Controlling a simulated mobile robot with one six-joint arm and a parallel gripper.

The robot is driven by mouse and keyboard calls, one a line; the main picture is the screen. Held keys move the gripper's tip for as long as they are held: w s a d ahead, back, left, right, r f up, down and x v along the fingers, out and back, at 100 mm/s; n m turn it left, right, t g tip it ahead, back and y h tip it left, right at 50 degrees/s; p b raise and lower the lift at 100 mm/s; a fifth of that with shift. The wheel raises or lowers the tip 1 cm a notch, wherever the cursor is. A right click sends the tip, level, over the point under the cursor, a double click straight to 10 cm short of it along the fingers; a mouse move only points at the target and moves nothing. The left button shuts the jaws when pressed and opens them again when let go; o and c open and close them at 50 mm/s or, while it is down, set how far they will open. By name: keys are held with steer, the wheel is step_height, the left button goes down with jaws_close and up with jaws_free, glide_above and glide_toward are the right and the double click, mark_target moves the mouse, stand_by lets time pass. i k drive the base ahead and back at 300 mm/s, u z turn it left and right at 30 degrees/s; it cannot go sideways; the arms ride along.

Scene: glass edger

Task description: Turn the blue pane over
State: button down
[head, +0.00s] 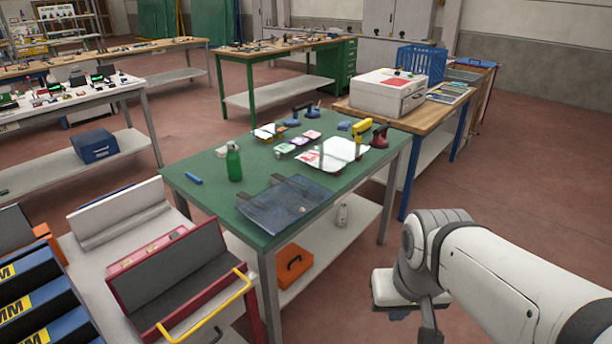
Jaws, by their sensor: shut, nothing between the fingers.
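The blue pane (284,204) is a dark blue, see-through sheet lying flat on the green-topped table (214,208), close to its front edge. It has a notch in its far edge and a small pale spot on its surface. My gripper (429,322) hangs below my white wrist at the lower right, dark and narrow, partly cut off by the bottom edge of the picture. It is shut and empty, well to the right of the pane and apart from the table.
A green bottle (234,163), a blue marker (194,178), a pale sheet (332,155), a yellow tool (361,130) and suction cups share the tabletop. A red-framed rack (176,290) stands close at left. A wooden bench (419,117) stands behind right. Open floor lies at right.

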mark_target(273, 209)
steer(key=i, duration=0.85)
steer(key=u, duration=0.45)
